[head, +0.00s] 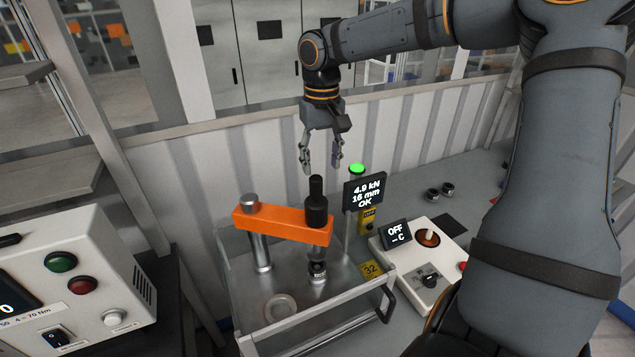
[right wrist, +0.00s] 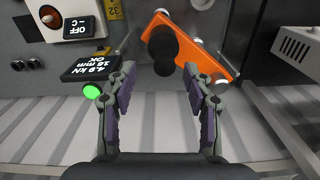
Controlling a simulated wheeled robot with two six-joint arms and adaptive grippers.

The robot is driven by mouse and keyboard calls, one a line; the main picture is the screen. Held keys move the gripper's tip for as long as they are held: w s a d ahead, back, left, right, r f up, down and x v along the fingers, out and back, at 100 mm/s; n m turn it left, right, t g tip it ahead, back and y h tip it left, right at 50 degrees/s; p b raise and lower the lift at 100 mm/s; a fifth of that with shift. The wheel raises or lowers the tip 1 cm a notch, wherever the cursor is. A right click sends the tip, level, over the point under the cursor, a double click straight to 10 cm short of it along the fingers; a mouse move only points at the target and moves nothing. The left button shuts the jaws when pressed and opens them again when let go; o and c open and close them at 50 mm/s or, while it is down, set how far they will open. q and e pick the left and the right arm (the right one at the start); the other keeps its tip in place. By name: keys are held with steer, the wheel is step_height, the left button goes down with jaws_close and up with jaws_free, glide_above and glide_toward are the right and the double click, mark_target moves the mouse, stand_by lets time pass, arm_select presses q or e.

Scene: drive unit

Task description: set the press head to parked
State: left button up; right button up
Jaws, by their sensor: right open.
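The press head is an orange arm (head: 282,225) with a black cylindrical knob (head: 316,205) at its right end, carried on a silver post (head: 260,245) at its left. Its knob end stands over a small dark and silver part (head: 317,270) on the tray-like press base (head: 330,325). My right gripper (head: 322,168) points down above the knob, open and apart from it. In the right wrist view the orange arm (right wrist: 205,42) and the black knob (right wrist: 162,55) lie beyond the open fingers (right wrist: 160,98). My left gripper is not in view.
A white control box (head: 425,255) with an OFF display stands right of the press. A panel with buttons (head: 75,280) stands at left. A corrugated wall (head: 220,165) is behind.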

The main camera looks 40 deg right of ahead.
mark_target(316, 177)
steer(key=f, duration=0.2)
steer(key=w+f+p, duration=0.1)
steer(key=f, duration=0.1)
steer(key=shift+w+a, duration=0.2)
steer(key=f, duration=0.2)
steer(key=w+f+p, duration=0.1)
steer(key=f, duration=0.1)
steer(key=shift+d+f, duration=0.1)
steer(key=shift+d, duration=0.15)
steer(key=shift+s+f, duration=0.15)
steer(key=shift+s, duration=0.05)
steer(key=shift+s+a, duration=0.1)
steer(key=shift+s, duration=0.1)
steer(key=shift+w, duration=0.1)
steer(key=shift+c, duration=2.4)
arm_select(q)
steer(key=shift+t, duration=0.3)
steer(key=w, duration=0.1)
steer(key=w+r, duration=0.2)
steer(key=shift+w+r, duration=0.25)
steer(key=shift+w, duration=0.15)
arm_select(e)
jaws_close()
